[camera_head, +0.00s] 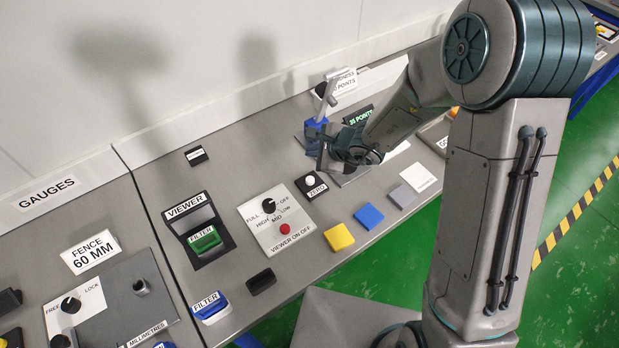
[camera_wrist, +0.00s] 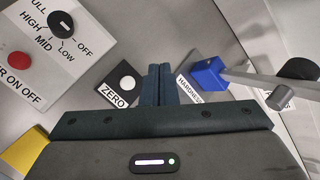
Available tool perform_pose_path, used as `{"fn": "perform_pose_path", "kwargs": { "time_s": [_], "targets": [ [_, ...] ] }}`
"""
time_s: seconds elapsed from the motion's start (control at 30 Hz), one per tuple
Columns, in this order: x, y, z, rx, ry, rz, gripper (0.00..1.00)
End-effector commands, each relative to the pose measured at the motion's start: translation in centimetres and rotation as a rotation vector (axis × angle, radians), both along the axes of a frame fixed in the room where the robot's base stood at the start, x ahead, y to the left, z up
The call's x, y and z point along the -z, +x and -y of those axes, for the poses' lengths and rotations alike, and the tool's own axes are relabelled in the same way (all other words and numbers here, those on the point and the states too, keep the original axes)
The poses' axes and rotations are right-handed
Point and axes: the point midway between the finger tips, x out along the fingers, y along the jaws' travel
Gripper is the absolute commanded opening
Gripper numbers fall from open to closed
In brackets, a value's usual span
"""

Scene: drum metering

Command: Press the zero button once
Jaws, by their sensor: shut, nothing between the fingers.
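The zero button (camera_head: 310,180) is a small white round button on a black plate labelled ZERO on the grey bench. It also shows in the wrist view (camera_wrist: 127,83), just left of my fingertips. My gripper (camera_head: 322,160) is shut and empty. In the wrist view its two fingers (camera_wrist: 157,84) are together, beside the ZERO plate on its right. My gripper appears above the bench, behind and to the right of the button in the head view. I cannot tell its exact height. The button's face is fully visible in both views.
A blue block with a metal lever (camera_wrist: 208,76), labelled HARDNESS, stands right of my fingers. Left of the button is the viewer panel with a black knob (camera_head: 269,206) and a red button (camera_head: 284,228). Yellow (camera_head: 339,237), blue (camera_head: 369,216) and grey (camera_head: 402,196) squares lie in front.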

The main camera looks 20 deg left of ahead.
Motion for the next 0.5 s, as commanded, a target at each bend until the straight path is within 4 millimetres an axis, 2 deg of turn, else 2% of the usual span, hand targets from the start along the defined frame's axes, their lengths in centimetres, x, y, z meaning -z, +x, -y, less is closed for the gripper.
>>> {"fn": "perform_pose_path", "kwargs": {
  "time_s": [0.27, 0.5],
  "targets": [
    [2.5, 0.0, 0.0, 0.0, 0.0, -0.002, 0.0],
    [6.0, 0.0, 0.0, 0.0, 0.0, -0.002, 0.0]
  ]
}}
